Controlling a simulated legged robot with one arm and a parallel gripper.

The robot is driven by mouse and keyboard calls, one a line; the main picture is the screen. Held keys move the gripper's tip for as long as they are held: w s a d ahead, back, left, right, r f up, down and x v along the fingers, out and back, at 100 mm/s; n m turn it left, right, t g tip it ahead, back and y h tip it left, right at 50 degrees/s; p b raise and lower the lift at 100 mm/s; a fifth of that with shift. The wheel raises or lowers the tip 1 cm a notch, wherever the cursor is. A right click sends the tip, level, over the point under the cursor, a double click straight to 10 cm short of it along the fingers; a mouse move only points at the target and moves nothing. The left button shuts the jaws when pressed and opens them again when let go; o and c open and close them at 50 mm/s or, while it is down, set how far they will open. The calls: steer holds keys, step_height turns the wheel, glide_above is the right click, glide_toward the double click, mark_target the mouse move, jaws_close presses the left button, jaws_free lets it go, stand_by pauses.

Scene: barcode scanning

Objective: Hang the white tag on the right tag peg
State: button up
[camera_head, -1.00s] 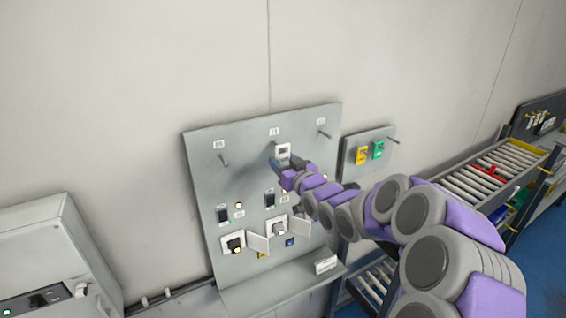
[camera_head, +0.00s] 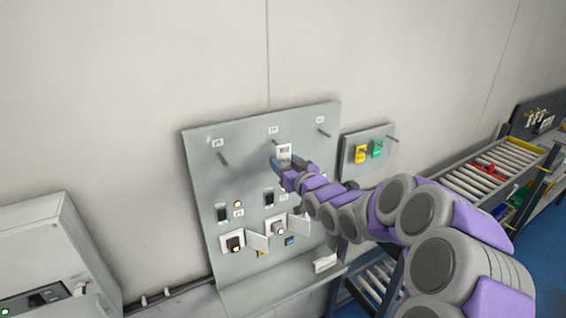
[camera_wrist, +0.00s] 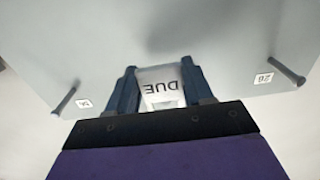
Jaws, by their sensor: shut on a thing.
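My gripper (camera_head: 283,163) is in front of the upper middle of the grey panel, shut on the white tag (camera_head: 284,150). In the wrist view the tag (camera_wrist: 160,82) sits between the two dark fingers (camera_wrist: 160,92), its letters "DUE" upside down. On the panel's top row, the right peg (camera_head: 323,132) stands clear and bare, up and right of the tag. The left peg (camera_head: 223,158) is also bare. A middle peg (camera_head: 277,142) is partly hidden near the tag. I cannot tell whether the tag touches the panel.
The grey panel (camera_head: 205,200) carries switches, lamps and two open white socket covers (camera_head: 257,242) below my gripper. A small side board (camera_head: 350,170) with yellow and green tags stands to the right. A grey cabinet (camera_head: 40,240) is at lower left, a roller rack (camera_head: 480,180) far right.

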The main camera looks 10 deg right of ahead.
steer(key=shift+b+v, duration=0.35)
steer(key=shift+v, duration=0.75)
steer(key=shift+s, duration=0.15)
steer(key=b+v, duration=0.1)
steer(key=v, duration=0.5)
stand_by(0.3)
stand_by(0.9)
